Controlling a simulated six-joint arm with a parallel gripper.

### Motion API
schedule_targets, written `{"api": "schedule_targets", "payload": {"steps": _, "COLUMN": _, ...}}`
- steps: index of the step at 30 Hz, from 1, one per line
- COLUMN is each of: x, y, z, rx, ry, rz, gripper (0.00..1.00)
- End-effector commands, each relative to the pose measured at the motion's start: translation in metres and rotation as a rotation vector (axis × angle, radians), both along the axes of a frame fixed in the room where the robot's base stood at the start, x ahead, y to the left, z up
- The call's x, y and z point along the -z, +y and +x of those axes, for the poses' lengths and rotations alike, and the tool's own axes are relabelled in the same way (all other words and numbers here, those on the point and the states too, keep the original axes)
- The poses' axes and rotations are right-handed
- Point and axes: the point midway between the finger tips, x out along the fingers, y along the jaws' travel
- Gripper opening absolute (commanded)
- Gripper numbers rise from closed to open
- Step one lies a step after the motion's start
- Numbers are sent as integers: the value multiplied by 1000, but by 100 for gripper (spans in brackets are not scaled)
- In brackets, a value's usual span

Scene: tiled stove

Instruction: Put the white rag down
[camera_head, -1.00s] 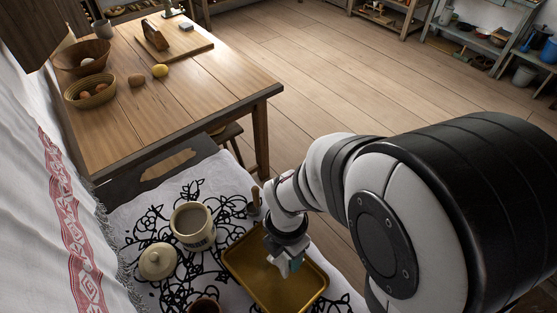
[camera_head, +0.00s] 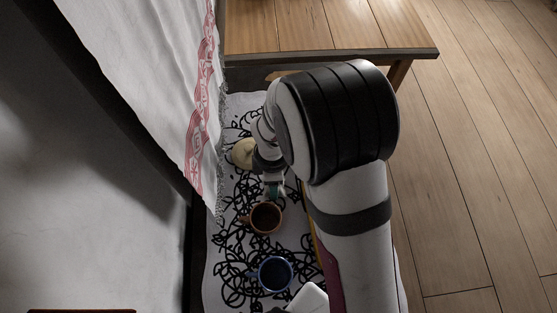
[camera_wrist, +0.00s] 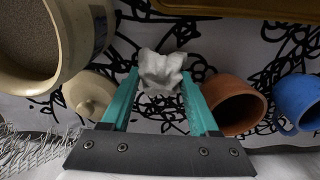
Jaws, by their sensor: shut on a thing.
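The white rag (camera_wrist: 162,72) is a small crumpled piece between my fingertips in the wrist view. My gripper (camera_wrist: 160,88) has teal fingers and is shut on it. In the head view my gripper (camera_head: 274,189) is over the black-and-white patterned cloth (camera_head: 228,237), just beyond the brown mug (camera_head: 266,218). The rag cannot be made out clearly there. The brown mug shows close to the right of my fingers in the wrist view (camera_wrist: 234,104). Whether the rag touches the cloth, I cannot tell.
A cream lid (camera_wrist: 90,92) lies left of my fingers, near a large jar (camera_wrist: 75,40). A blue mug (camera_head: 276,273) stands nearer than the brown one. The tray (camera_wrist: 245,8) edges the wrist view's top. A hanging white cloth (camera_head: 170,80) borders the left side.

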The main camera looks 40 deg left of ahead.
Motion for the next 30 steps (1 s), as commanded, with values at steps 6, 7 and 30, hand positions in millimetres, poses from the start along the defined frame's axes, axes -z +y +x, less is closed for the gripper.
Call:
{"api": "schedule_targets", "payload": {"steps": 6, "x": 9, "y": 0, "z": 0, "rx": -1, "ry": -1, "rz": 1, "gripper": 1}}
{"api": "schedule_targets", "payload": {"steps": 7, "x": 9, "y": 0, "z": 0, "rx": -1, "ry": -1, "rz": 1, "gripper": 1}}
{"api": "schedule_targets", "payload": {"steps": 30, "x": -8, "y": 1, "z": 1, "rx": -1, "ry": -3, "rz": 4, "gripper": 91}}
